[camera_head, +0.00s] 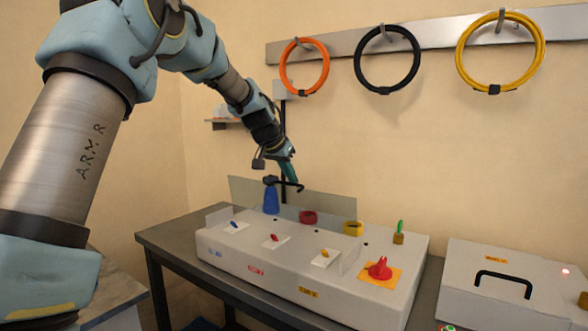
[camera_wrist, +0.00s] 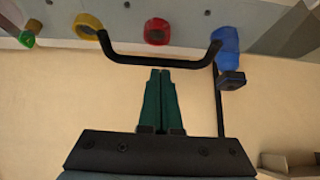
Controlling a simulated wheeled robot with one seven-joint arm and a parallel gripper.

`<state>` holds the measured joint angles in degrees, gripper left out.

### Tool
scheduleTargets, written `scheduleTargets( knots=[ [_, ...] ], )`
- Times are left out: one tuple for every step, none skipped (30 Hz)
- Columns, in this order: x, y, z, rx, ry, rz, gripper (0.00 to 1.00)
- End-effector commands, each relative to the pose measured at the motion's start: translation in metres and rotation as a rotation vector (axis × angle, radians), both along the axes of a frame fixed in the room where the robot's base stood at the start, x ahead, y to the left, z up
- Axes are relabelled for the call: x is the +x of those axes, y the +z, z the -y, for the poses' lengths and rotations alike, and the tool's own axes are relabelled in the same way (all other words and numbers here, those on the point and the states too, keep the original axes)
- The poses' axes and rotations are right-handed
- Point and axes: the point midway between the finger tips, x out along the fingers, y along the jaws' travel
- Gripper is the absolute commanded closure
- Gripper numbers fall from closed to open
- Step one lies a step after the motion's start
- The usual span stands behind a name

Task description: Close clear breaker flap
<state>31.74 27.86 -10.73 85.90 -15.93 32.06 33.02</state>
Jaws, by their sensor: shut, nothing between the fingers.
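A pale breaker box (camera_head: 290,287) sits on the table with a row of small levers on top. A clear flap (camera_head: 349,256) stands upright beside the yellow lever (camera_head: 325,252). Another clear flap (camera_head: 219,215) stands up by the blue lever (camera_head: 233,225) at the left end. A red lever (camera_head: 274,238) sits between them. My gripper (camera_head: 294,181) is above the back of the box, apart from both flaps. In the wrist view its green fingers (camera_wrist: 161,72) are shut and empty. Neither small flap can be made out in the wrist view.
A black bent bar (camera_wrist: 160,61) lies just beyond my fingertips; contact is unclear. A blue object (camera_head: 271,198), red ring (camera_head: 308,217) and yellow ring (camera_head: 353,228) stand at the back. A red knob (camera_head: 380,269) is front right. A handled box (camera_head: 512,285) stands right.

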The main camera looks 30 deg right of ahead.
Motion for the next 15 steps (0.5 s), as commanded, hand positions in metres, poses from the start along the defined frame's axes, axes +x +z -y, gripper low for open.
scheduleTargets(
  knots=[
    [-0.0018, 0.0010, -0.0044, 0.000, 0.002, -0.002, 1.00],
    [-0.0029, 0.0006, -0.0060, 0.000, 0.002, -0.002, 1.00],
    [-0.0042, 0.0000, -0.0078, 0.001, 0.002, -0.002, 1.00],
    [-0.0047, 0.0000, -0.0088, 0.001, 0.001, -0.001, 1.00],
    [-0.0051, 0.0000, -0.0095, 0.002, 0.000, -0.001, 1.00],
    [-0.0055, -0.0001, -0.0101, 0.001, 0.000, 0.000, 1.00],
    [-0.0057, -0.0002, -0.0104, 0.001, 0.000, 0.000, 1.00],
    [-0.0058, -0.0003, -0.0106, 0.001, 0.000, 0.000, 1.00],
    [-0.0058, -0.0004, -0.0106, 0.001, 0.000, 0.000, 1.00],
    [-0.0058, -0.0004, -0.0106, 0.001, 0.000, 0.000, 1.00],
    [-0.0058, -0.0004, -0.0105, 0.001, 0.000, 0.000, 1.00],
    [-0.0057, -0.0004, -0.0105, 0.001, 0.000, 0.000, 1.00],
    [-0.0058, -0.0003, -0.0104, 0.001, 0.000, 0.000, 1.00],
    [-0.0057, -0.0004, -0.0105, 0.001, 0.000, 0.000, 1.00],
    [-0.0057, -0.0004, -0.0105, 0.001, 0.000, 0.000, 1.00]
  ],
)
